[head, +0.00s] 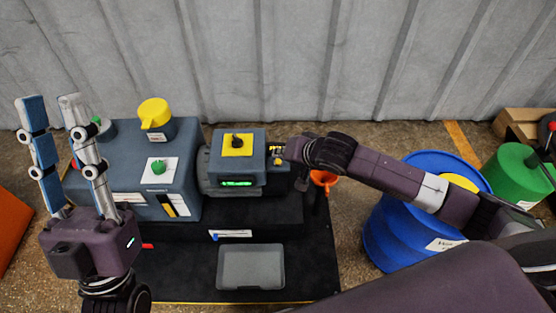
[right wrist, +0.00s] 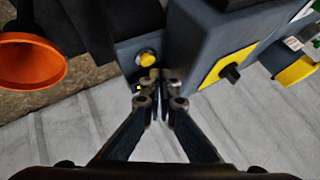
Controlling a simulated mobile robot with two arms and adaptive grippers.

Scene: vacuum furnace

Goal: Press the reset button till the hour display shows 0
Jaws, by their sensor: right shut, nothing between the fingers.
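A small dark box (head: 278,183) stands at the right side of the grey-blue unit with the yellow plate and black knob. In the right wrist view, a round yellow button (right wrist: 148,57) sits on this box, with a small yellow lit spot (right wrist: 138,88) beside it. I cannot read the hour display. My right gripper (head: 283,152) is shut and empty over the box. In its wrist view the fingertips (right wrist: 160,78) are just beside the button; I cannot tell if they touch it. My left gripper (head: 50,103) is open, pointing up at the far left.
A green lit display (head: 237,183) is on the front of the unit (head: 222,163). An orange funnel (head: 323,178) stands right of the box, below my right arm. A blue drum (head: 385,235) is further right. A grey tray (head: 250,267) lies in front.

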